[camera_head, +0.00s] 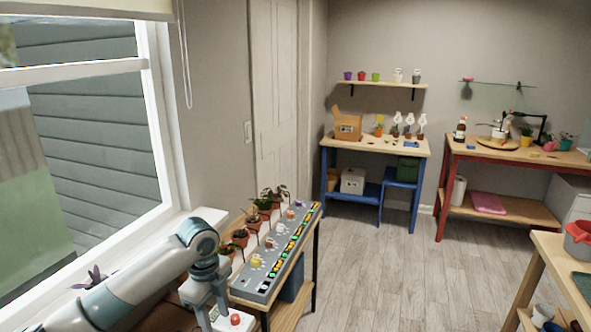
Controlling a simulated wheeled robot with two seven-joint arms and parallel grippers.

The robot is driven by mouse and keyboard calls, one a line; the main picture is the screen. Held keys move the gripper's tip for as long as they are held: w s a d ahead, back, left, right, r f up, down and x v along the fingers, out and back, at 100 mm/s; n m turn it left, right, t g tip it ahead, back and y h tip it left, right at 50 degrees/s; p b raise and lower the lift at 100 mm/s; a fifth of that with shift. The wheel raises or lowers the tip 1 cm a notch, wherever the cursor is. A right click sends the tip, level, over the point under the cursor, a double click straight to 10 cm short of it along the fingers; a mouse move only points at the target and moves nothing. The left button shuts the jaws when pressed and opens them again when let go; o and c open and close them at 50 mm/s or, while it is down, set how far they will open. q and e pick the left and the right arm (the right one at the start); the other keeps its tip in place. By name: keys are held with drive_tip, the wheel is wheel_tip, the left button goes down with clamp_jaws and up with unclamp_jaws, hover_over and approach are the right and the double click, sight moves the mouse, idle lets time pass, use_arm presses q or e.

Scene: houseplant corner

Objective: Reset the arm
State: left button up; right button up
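My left arm comes in from the lower left along the window side, bent at the elbow, with its lower part pointing down. The part towards my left gripper (211,312) is at the bottom edge, beside the near end of the grey panel. I cannot make out the fingertips or whether they hold anything. My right gripper is not in view.
A long grey panel (262,283) with coloured marks lies on a wooden stand by the window, with several potted plants (240,237) behind it. A blue-framed table (376,146) and red-framed table (515,154) stand at the back. The middle floor (385,270) is clear.

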use_arm(q)
drive_tip(key=s+d+f+n+t+h, duration=0.1)
drive_tip(key=s+d+f+n+h, duration=0.1)
drive_tip(key=s+d+f+n, duration=0.45)
drive_tip(key=s+d+f+n+h, duration=0.1)
drive_tip(key=s+d+f+n, duration=0.15)
drive_tip(key=s+f, duration=0.75)
drive_tip(key=s+a+f+n+t+y, duration=0.1)
drive_tip(key=s+a+n, duration=0.5)
drive_tip(key=s, duration=0.5)
drive_tip(key=s+a+f+n+t+y, duration=0.1)
drive_tip(key=s+a+n+y, duration=0.1)
drive_tip(key=s+a+n, duration=0.65)
drive_tip(key=s+d+f+m+g, duration=0.1)
drive_tip(key=s+f, duration=0.1)
drive_tip(key=f, duration=1.3)
drive_tip(key=s+d+f+m, duration=0.1)
drive_tip(key=s+f+m, duration=0.15)
drive_tip(key=f, duration=1.15)
drive_tip(key=s+a+f+g+b, duration=0.1)
drive_tip(key=s+a+f, duration=0.2)
drive_tip(key=s+f, duration=1.4)
drive_tip(key=shift+s+f+g, duration=0.3)
drive_tip(key=shift+s+f, duration=0.05)
drive_tip(key=shift+s, duration=0.05)
